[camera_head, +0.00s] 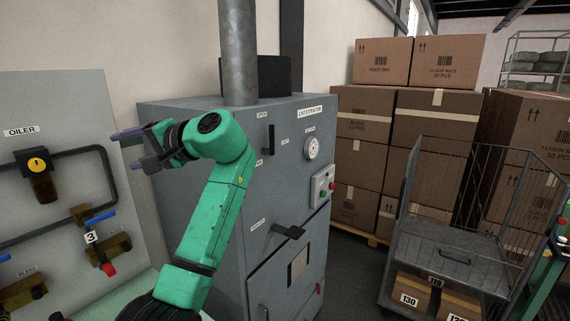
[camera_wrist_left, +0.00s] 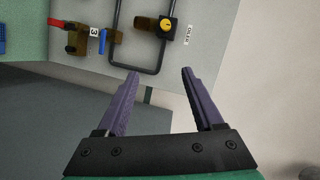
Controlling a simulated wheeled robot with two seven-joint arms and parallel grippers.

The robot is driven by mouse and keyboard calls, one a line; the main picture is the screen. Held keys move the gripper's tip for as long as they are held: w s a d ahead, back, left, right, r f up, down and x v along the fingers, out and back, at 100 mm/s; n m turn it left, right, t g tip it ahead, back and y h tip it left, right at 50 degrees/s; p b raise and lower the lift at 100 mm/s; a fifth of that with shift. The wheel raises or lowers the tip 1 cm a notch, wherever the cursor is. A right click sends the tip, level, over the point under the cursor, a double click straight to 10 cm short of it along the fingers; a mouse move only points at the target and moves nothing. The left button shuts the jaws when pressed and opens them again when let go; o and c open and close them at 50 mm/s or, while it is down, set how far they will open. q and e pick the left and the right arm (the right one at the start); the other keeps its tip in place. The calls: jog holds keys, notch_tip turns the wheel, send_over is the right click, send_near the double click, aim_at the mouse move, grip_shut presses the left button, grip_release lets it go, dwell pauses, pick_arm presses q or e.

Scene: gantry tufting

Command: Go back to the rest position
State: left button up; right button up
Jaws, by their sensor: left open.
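My left gripper (camera_head: 132,148) is at the end of my green arm, in front of the grey cabinet's left side and near the right edge of the oiler panel (camera_head: 40,105). In the left wrist view its two purple fingers (camera_wrist_left: 155,85) are spread apart with nothing between them. Beyond the fingers are the panel's dark pipe loop and the oiler (camera_wrist_left: 165,25) with its yellow knob. The fingers appear clear of the panel. My right gripper does not show in either view.
The grey lint extractor cabinet (camera_head: 275,205) stands right behind my left arm. A blue-handled valve (camera_head: 100,217) marked 3 sits low on the panel. Stacked cartons (camera_head: 362,115) and a wire cage trolley (camera_head: 450,255) with boxes stand at the right.

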pick_arm(q)
notch_tip(320, 180, down, 27)
jog(key=s+a+m+h, duration=0.1)
jog(key=m+h, duration=0.1)
jog(key=h, duration=0.4)
jog(key=s+f+h, duration=0.3)
jog(key=s+f, duration=0.4)
jog(key=f, duration=0.5)
jog(key=s+d+f+g+h, duration=0.1)
jog(key=s+d+f+h, duration=0.25)
jog(key=s, duration=0.55)
jog(key=s+d+f+h, duration=0.3)
jog(key=s+d+f, duration=0.15)
jog(key=s, duration=0.45)
jog(key=s+f+g+b, duration=0.1)
jog(key=s+f+b, duration=0.15)
jog(key=f, duration=1.35)
jog(key=s+f+b, duration=0.1)
jog(key=f+b, duration=0.3)
jog(key=f, duration=1.2)
jog(key=s+a+f+g+b, duration=0.1)
jog(key=s+a+f+b, duration=0.2)
jog(key=s+f, duration=1.2)
jog(key=shift+s+a+f+g, duration=0.15)
jog(key=shift+s+f+g, duration=0.2)
jog(key=shift+f, duration=0.3)
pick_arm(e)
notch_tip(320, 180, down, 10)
